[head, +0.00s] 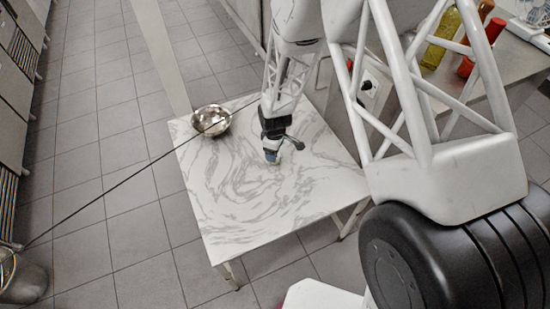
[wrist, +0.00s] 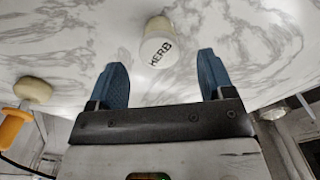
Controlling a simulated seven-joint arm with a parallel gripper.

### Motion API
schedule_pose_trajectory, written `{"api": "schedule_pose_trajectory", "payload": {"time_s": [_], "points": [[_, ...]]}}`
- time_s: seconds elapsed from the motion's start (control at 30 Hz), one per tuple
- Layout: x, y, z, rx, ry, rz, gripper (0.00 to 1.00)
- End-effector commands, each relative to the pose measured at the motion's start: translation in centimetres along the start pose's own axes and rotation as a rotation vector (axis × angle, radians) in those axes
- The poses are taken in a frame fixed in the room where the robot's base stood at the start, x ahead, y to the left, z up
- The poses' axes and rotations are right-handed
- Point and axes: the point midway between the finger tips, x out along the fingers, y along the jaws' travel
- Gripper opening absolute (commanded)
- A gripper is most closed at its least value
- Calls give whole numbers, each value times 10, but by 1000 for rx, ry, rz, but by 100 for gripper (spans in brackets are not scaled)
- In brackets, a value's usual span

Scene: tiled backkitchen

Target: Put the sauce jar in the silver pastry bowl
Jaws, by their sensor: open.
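A small pale jar (wrist: 158,43) with a white lid marked "HERB" stands on the marble table in the wrist view. It is the only jar I see there, and I take it as the sauce jar. My gripper (head: 271,153) is low over the middle of the table, its blue fingers apart. In the wrist view the jar shows between and just beyond the fingertips, with gaps on both sides and nothing held. In the head view the gripper mostly hides the jar. The silver pastry bowl (head: 211,120) sits at the table's far left corner, its inside partly visible.
The marble-topped table (head: 240,205) is otherwise clear towards the front. A long thin dark rod (head: 110,188) crosses the head view, passing by the bowl. A counter at right holds a yellow-green bottle (head: 440,38) and red containers (head: 484,48). A metal bin (head: 22,280) stands at lower left.

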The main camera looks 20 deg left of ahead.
Motion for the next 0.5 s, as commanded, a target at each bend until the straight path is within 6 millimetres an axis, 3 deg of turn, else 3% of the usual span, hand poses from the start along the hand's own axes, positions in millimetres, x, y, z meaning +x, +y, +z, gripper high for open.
{"api": "schedule_pose_trajectory", "payload": {"time_s": [0.5], "points": [[6, 0, 0, 0, -1, -1, 75]]}}
